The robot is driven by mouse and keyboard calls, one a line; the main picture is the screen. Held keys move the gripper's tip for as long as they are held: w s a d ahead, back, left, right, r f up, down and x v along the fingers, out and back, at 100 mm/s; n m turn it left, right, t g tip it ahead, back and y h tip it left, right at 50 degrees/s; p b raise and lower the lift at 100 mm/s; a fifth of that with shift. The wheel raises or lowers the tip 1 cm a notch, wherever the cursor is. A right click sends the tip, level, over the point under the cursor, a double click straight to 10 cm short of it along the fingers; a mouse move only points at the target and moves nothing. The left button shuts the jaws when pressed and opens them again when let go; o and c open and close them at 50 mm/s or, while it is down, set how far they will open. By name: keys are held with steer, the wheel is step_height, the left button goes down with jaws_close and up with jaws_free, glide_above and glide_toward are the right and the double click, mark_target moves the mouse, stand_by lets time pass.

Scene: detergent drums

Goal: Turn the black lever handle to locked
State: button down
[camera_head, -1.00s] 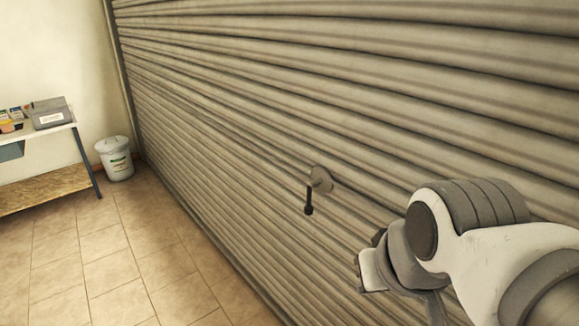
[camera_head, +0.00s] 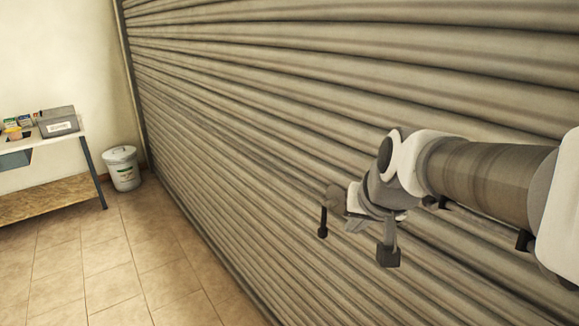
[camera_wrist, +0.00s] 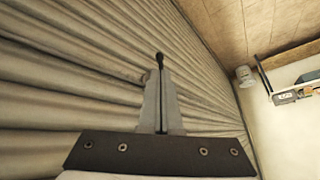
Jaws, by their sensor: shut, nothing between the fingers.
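The black lever handle (camera_head: 323,224) hangs straight down from a grey round mount (camera_head: 335,198) on the shutter. My gripper (camera_head: 352,226) is just to the right of the lever in the head view and partly covers the mount. In the wrist view my gripper (camera_wrist: 160,78) has its fingers together and empty. The lever's black end (camera_wrist: 159,57) shows just beyond the fingertips, and the rest of the lever is hidden behind them. I cannot tell whether the fingers touch the lever.
The ribbed roller shutter (camera_head: 230,130) runs close alongside my arm. A white lidded drum (camera_head: 123,170) stands on the floor at the far left. A workbench (camera_head: 75,128) holds a grey box (camera_head: 58,123) and small packs. The tiled floor (camera_head: 130,255) is clear.

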steer(key=w+d+f+m+b, duration=0.1)
steer(key=w+d+f+m, duration=0.1)
steer(key=w+f, duration=0.2)
steer(key=w+d+f+m+b, duration=0.1)
steer(key=w+d+f+m, duration=0.1)
steer(key=w+f, duration=0.3)
steer(key=w+m, duration=0.1)
steer(key=w, duration=0.2)
steer(key=shift+w+d+f+t+y, duration=0.3)
steer(key=shift+w+d, duration=0.1)
steer(key=w+a+f, duration=0.3)
steer(key=w+f, duration=0.5)
steer(key=shift+w+a, duration=0.35)
steer(key=shift+a, duration=0.05)
steer(key=shift+w+f+b, duration=0.1)
steer(key=shift+f+b, duration=0.15)
steer(key=shift+b, duration=0.6)
steer(key=shift+r+b, duration=0.15)
steer(key=shift+b, duration=0.25)
